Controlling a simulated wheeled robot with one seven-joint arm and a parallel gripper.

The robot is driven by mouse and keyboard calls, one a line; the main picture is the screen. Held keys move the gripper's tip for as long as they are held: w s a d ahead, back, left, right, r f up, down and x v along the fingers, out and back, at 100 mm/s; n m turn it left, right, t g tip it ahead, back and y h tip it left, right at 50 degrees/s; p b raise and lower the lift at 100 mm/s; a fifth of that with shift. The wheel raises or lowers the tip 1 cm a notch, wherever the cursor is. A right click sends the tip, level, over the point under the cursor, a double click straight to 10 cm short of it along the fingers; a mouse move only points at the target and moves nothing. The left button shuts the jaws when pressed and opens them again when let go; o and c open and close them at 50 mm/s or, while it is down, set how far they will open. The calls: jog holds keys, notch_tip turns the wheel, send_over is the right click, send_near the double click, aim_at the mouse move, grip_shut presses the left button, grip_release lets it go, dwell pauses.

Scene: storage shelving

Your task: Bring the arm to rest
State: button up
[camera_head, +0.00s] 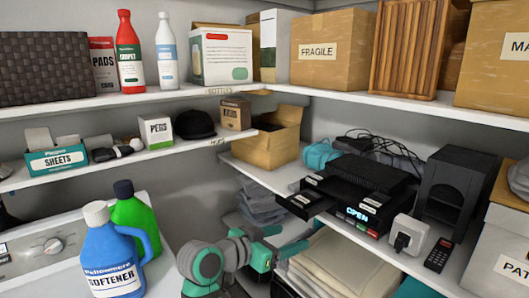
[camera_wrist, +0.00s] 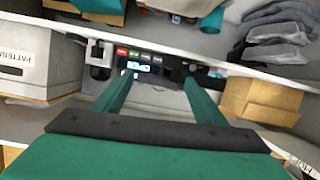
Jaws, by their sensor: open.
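My gripper (camera_head: 289,237) is at the lower middle of the head view, in front of the right-hand shelf and below the black disc player (camera_head: 352,200). Its two teal fingers are spread with nothing between them; they also show in the wrist view (camera_wrist: 159,76). The player's display reads "OPEN" and its tray (camera_head: 304,203) sticks out at the left. In the wrist view the player (camera_wrist: 150,60) shows beyond the fingertips. My grey and teal arm is bent at the bottom of the head view.
An open cardboard box (camera_head: 268,142), a white socket box (camera_head: 409,236) and a black remote (camera_head: 439,256) stand on the same shelf. Folded grey cloths (camera_head: 262,203) lie below. Blue (camera_head: 110,255) and green (camera_head: 134,222) bottles stand on the washer at left.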

jog(key=s+f+n+t+y, duration=0.2)
jog(key=s+f+n+y, duration=0.15)
jog(key=f, duration=0.95)
jog(key=s+f+n+t+y, duration=0.2)
jog(key=s+f+n, duration=0.3)
jog(key=f, duration=0.8)
jog(key=s+a+f+n+y, duration=0.1)
jog(key=s+a+f+y, duration=0.1)
jog(key=s+f, duration=0.35)
jog(key=s+a+f+n+y, duration=0.1)
jog(key=s+f+n+y, duration=0.15)
jog(key=s, duration=0.55)
jog(key=s+a+r+m+t, duration=0.1)
jog(key=s+r, duration=0.1)
jog(key=s, duration=1.1)
jog(key=s+a+r+m+y, duration=0.1)
jog(key=s+r+m, duration=0.1)
jog(key=s, duration=1.1)
jog(key=shift+a+r+t, duration=0.3)
jog(key=shift+r+t, duration=0.1)
